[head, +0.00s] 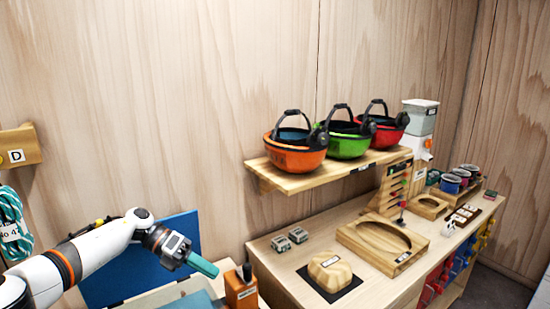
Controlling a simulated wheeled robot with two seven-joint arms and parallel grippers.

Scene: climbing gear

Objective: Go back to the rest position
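My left gripper (190,257) is at the lower left, at the end of my white arm that comes in from the left. It points down and to the right. A teal bar-shaped piece (204,266) sticks out from its end. I cannot tell whether this is the fingers or something held between them. It is in front of a blue panel (180,232) and, in the picture, just left of an orange box (240,291). My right gripper is not in view.
A wooden shelf (268,178) holds orange (297,157), green (347,145) and red (388,134) helmets. The workbench (295,261) below carries a wooden tray (365,251), a wooden hold (331,273) and small cups (452,183). A teal rope coil (12,220) hangs at left.

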